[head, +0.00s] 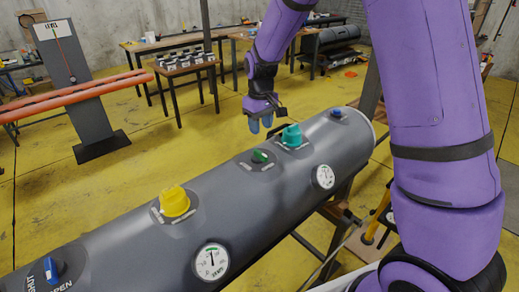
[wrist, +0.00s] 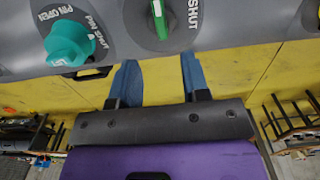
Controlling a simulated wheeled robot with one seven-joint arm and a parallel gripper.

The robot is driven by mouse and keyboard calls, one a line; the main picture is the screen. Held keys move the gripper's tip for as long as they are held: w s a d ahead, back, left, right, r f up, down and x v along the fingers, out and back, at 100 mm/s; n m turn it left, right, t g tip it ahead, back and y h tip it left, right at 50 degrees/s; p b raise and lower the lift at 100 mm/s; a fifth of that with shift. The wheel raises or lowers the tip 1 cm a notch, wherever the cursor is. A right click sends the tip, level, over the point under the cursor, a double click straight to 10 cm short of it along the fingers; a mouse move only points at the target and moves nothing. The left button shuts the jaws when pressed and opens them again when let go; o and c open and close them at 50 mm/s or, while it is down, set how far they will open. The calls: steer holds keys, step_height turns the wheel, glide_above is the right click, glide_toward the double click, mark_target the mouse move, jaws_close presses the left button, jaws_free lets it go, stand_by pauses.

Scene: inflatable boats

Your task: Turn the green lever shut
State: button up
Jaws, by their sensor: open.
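The small green lever (head: 260,156) sits on top of the grey boat tube (head: 120,225), between a yellow knob and a teal knob. In the wrist view the green lever (wrist: 158,17) is at the top edge, partly cut off, on a dark round plate with the word SHUT to its right. My gripper (head: 262,124) hangs above and just beyond the lever in the head view, apart from it. In the wrist view its two blue fingers (wrist: 159,80) are spread with nothing between them, the lever lying beyond their tips.
The teal knob (head: 291,136) is close on the lever's right, the yellow knob (head: 174,202) farther left. Blue levers sit near the tube's left end (head: 52,270) and right end (head: 337,113). Two gauges (head: 211,261) (head: 324,177) face front. Tables (head: 185,68) stand behind on yellow floor.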

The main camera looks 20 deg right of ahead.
mark_target(261, 153)
step_height(261, 153, down, 10)
steer(key=shift+f, duration=0.25)
stand_by(0.4)
jaws_close()
